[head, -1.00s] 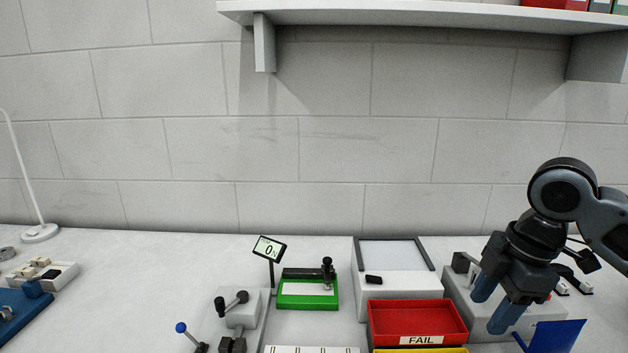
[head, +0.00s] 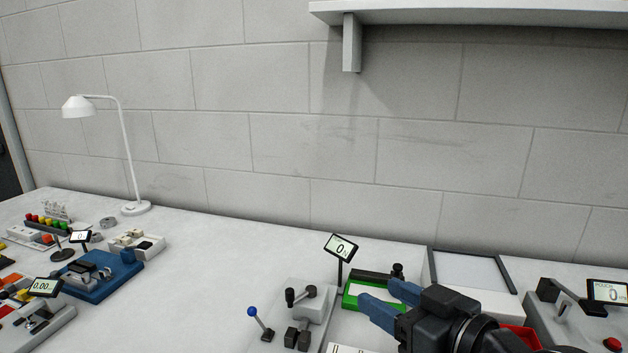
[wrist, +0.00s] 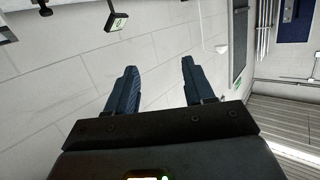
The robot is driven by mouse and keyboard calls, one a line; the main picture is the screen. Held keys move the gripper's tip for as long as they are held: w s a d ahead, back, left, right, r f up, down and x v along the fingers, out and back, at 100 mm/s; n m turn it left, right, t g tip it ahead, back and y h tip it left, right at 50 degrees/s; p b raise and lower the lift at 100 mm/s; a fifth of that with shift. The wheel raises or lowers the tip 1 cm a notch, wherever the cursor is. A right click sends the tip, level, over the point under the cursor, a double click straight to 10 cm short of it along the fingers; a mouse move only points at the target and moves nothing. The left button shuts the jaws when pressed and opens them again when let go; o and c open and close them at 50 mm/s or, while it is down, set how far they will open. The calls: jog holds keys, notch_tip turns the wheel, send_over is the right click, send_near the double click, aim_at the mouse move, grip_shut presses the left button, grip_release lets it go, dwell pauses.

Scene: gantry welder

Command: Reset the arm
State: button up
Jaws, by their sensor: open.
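My gripper (head: 382,302) is at the lower right of the head view, with its two blue fingers pointing left. The fingers are apart with nothing between them. In the wrist view my gripper (wrist: 158,85) also shows two separated blue fingers, against the wall. In the head view the fingers cover part of the green-framed tray (head: 352,296). Whether they touch anything there cannot be told.
A grey lever fixture (head: 312,300) and a blue-knobbed lever (head: 258,325) stand left of my gripper. A small display (head: 340,247) rises behind it. A red bin (head: 522,338) is partly hidden by my arm. The white table is clear at left centre, before the lamp (head: 130,150).

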jog(key=s+d+f+m+t+h, duration=0.15)
jog(key=s+f+m+h, duration=0.35)
jog(key=s, duration=0.6)
jog(key=s+d+f+m+t+h, duration=0.1)
jog(key=s+d+f+m+h, duration=0.2)
jog(key=s+f, duration=0.6)
jog(key=s+d+r+n, duration=0.1)
jog(key=s+d+r, duration=0.1)
jog(key=s, duration=0.8)
jog(key=s+d+r, duration=0.2)
jog(key=s+d, duration=0.2)
jog(key=s, duration=0.5)
jog(key=shift+s+d+r+n+h, duration=0.15)
jog(key=shift+s+r+n+h, duration=0.15)
jog(key=shift+s+r+n, duration=0.1)
